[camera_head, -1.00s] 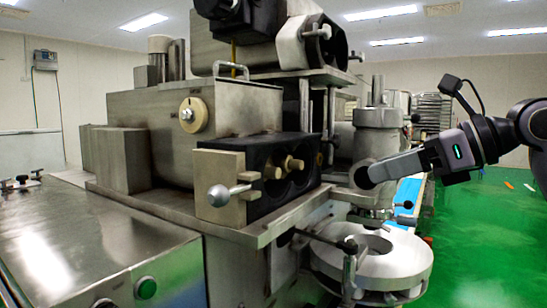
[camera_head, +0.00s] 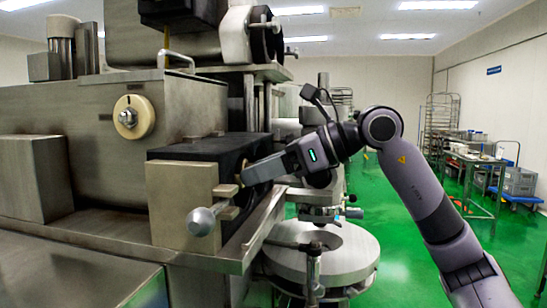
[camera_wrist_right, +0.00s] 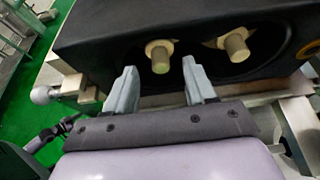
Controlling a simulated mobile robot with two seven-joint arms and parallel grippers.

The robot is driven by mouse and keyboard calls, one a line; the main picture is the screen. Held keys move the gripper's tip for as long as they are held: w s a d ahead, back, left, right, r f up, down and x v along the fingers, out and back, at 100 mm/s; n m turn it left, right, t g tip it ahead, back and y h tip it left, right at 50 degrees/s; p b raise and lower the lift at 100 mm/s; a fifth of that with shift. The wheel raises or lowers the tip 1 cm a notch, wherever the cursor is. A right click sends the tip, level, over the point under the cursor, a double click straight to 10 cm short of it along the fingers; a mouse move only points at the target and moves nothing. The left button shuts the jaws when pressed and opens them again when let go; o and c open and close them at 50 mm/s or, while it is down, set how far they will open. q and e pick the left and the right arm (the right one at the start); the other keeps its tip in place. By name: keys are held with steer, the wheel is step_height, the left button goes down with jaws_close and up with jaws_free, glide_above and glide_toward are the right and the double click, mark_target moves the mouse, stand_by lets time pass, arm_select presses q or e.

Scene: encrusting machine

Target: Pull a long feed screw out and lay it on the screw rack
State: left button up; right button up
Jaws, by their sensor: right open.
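Two pale feed screw ends (camera_wrist_right: 159,56) (camera_wrist_right: 236,45) stick out of the openings in a black housing (camera_wrist_right: 110,35) in the right wrist view. The black housing also shows in the head view (camera_head: 215,150), on the machine's metal ledge. My right gripper (camera_head: 246,178) reaches the housing's open face from the right in the head view and hides the screw ends there. In the right wrist view its two grey fingers (camera_wrist_right: 160,72) are spread apart and empty, on either side of the left screw end, which shows beyond and between them. My left gripper is not in view. No screw rack can be made out.
A beige block (camera_head: 182,205) with a metal ball-ended handle (camera_head: 205,219) sits at the housing's near side. A round white table (camera_head: 340,260) stands below my right arm. Carts and shelving (camera_head: 440,120) stand far back.

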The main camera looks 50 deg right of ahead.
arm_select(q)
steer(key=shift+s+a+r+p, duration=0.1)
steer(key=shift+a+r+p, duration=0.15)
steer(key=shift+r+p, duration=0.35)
arm_select(e)
steer(key=shift+x, duration=2.1)
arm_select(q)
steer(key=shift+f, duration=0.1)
arm_select(e)
jaws_close()
steer(key=shift+s, duration=0.1)
